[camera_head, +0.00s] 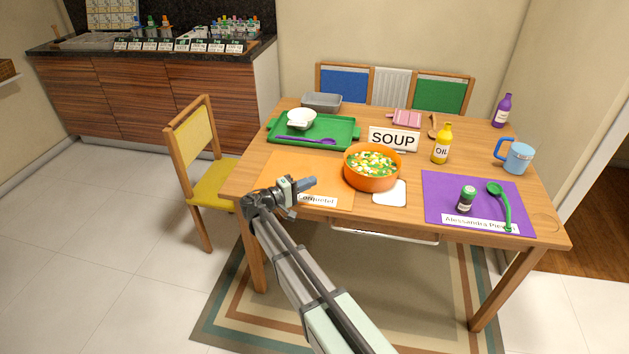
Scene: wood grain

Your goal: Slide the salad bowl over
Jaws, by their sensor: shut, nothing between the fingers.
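An orange salad bowl (371,180) filled with green, white and yellow pieces stands upright on the wooden table, at the right edge of an orange placemat (283,168). My gripper (311,182) reaches in from the front over the placemat, to the left of the bowl. It is shut and empty, with its tip pointing right toward the bowl and a gap between them. My wrist covers part of the placemat and part of its white name card (320,200).
A green tray (345,141) with a white bowl (301,118) and purple spoon is behind. A SOUP sign (394,139) and oil bottle (441,146) stand behind the bowl. A white square (390,194) lies in front. A purple mat (440,190) with a green ladle (503,204) is right.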

